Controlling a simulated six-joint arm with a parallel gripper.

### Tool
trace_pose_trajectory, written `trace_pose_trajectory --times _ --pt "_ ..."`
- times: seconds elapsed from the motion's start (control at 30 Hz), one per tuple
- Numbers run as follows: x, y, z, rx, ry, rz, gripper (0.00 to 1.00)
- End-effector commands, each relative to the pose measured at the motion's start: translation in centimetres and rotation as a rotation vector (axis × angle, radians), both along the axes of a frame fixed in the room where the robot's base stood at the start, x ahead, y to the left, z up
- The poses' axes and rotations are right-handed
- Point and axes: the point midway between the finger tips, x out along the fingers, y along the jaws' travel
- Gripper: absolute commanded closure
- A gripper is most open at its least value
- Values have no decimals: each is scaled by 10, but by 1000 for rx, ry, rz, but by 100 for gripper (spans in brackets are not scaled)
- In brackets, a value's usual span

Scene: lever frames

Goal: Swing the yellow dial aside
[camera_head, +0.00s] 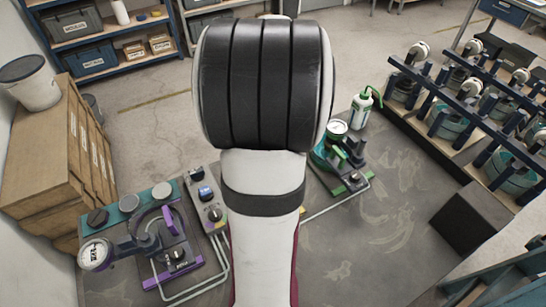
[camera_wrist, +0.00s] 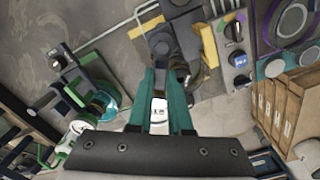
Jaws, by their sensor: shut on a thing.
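A lever frame with yellow parts (camera_wrist: 209,45) and dark arms stands at the top middle of the wrist view. My gripper (camera_wrist: 165,80) has two teal fingers reaching down to it, closed on its dial. A white labelled piece of the dial (camera_wrist: 159,113) shows between the fingers; the rest of the dial and the exact contact are hidden by the fingers. In the head view my own arm covers this yellow frame and my gripper.
A purple lever frame (camera_head: 186,270) stands left of my arm, a green one (camera_head: 350,186) right. A knobbed control box (camera_head: 209,211) is beside the purple frame. A green-capped bottle (camera_head: 361,107) stands behind the green frame. The bench's right front is largely clear.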

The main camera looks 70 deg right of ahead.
Motion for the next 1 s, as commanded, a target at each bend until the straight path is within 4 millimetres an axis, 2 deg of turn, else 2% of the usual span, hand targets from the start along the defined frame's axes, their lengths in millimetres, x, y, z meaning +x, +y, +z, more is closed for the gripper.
trace_pose_trajectory --times 0.6,1.0 --pt "-19 0 1 -3 -1 -579 100" --pt "-28 4 1 -3 -1 -861 100"
